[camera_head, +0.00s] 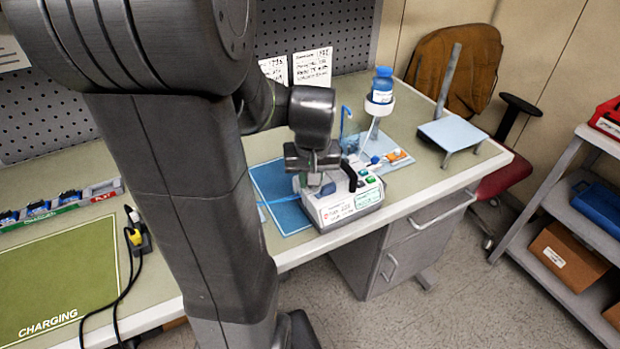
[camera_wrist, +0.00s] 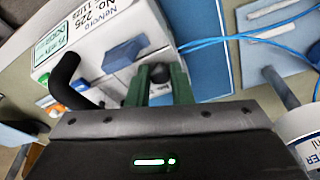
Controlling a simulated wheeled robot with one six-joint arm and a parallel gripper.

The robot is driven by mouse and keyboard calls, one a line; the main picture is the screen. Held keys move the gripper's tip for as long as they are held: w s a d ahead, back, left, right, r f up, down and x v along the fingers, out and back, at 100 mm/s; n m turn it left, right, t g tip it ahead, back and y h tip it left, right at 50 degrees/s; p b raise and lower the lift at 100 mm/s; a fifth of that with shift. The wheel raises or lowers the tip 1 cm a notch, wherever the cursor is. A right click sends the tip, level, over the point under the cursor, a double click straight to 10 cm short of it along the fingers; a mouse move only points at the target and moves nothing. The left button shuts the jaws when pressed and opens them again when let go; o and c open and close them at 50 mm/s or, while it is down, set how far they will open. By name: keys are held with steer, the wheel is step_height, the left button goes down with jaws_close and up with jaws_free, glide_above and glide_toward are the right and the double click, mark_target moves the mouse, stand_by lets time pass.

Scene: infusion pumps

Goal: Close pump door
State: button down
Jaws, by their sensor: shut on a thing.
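The white infusion pump (camera_head: 322,213) sits on the blue mat on the bench, with a display and labels on its near face. In the wrist view the pump (camera_wrist: 115,30) fills the upper left, with a blue block (camera_wrist: 127,54) and a curved black handle (camera_wrist: 66,80) on it. My gripper (camera_head: 316,184) is down over the pump's left part. In the wrist view the green fingers of my gripper (camera_wrist: 161,76) are closed around a small dark knob (camera_wrist: 160,73) at the pump. Whether the door is open or shut cannot be told, as my gripper hides that part.
A small stand with a pale blue top (camera_head: 453,133) is at the right. A green charging mat (camera_head: 60,285) lies at the left. Blue tubing (camera_wrist: 240,38) runs beside the pump.

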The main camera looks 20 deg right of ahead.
steer(key=c, duration=1.3)
jaws_free()
steer(key=shift+r, duration=0.1)
steer(key=d+v, duration=0.1)
steer(key=v, duration=1.2)
steer(key=shift+a+r, duration=0.3)
steer(key=shift+a, duration=0.15)
steer(key=shift+s+f, duration=0.1)
steer(key=shift+s, duration=0.05)
steer(key=x, duration=1.3)
steer(key=shift+f, duration=0.35)
steer(key=shift+r, duration=0.1)
